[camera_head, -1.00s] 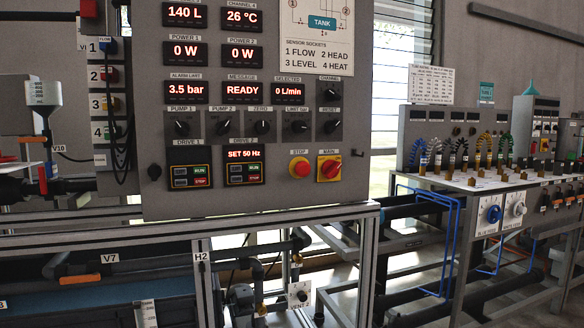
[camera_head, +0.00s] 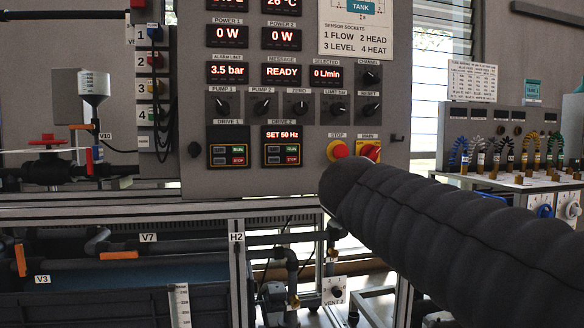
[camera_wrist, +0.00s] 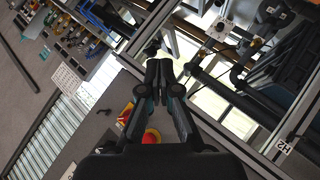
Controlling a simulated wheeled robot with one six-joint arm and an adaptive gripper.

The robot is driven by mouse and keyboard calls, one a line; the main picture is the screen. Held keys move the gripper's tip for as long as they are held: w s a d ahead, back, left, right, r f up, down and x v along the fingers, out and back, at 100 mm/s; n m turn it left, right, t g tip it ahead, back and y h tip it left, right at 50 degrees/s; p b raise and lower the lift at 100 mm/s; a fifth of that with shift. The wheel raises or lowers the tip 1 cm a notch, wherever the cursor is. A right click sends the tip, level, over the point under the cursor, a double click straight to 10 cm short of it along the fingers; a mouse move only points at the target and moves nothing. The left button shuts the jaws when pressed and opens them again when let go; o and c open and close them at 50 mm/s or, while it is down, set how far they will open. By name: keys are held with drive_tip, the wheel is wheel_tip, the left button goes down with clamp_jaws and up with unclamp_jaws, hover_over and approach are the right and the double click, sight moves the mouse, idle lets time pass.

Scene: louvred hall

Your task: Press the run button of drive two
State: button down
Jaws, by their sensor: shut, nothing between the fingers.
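Drive two (camera_head: 282,147) is a dark module on the grey control panel (camera_head: 250,182), under a display reading SET 50 Hz. Its small green run button (camera_head: 293,150) sits above a red stop key (camera_head: 293,160). In the wrist view my gripper (camera_wrist: 159,66) is shut and empty, its dark fingers together beside the panel's edge. The red emergency stop on its yellow base shows below the fingers (camera_wrist: 151,136). Drive two is not visible in the wrist view. In the head view a thick dark ribbed arm part comes from the lower right; my gripper cannot be made out there.
Drive one (camera_head: 228,147), with similar keys, is left of drive two. The stop button (camera_head: 338,150) and the main switch (camera_head: 370,151) are to its right, close to my arm. A frame rail (camera_head: 120,212) runs below the panel. A socket bench (camera_head: 480,182) stands at right.

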sight(292, 151)
drive_tip(key=w+a+r+t+h+b, duration=0.2)
drive_tip(key=w+a+r+t, duration=0.1)
drive_tip(key=a+r, duration=0.4)
drive_tip(key=w+a+r+t+h+b, duration=0.1)
drive_tip(key=w+a+r+t+b, duration=0.2)
drive_tip(key=w+a+r, duration=0.3)
drive_tip(key=a+r, duration=0.1)
drive_tip(key=a, duration=0.1)
drive_tip(key=shift+w+a+h, duration=0.2)
drive_tip(key=shift+a+h, duration=0.2)
drive_tip(key=shift+r, duration=0.1)
drive_tip(key=w+p, duration=0.1)
drive_tip(key=w, duration=0.1)
drive_tip(key=w+a+p, duration=0.1)
drive_tip(key=w+p, duration=0.1)
drive_tip(key=w+a+p, duration=0.1)
drive_tip(key=w+p, duration=0.1)
drive_tip(key=w, duration=0.1)
drive_tip(key=shift+r, duration=0.1)
drive_tip(key=shift+w+a+p, duration=0.2)
drive_tip(key=shift+w+p, duration=0.3)
drive_tip(key=shift+w, duration=0.25)
drive_tip(key=shift+w+a, duration=0.1)
drive_tip(key=shift+w, duration=0.35)
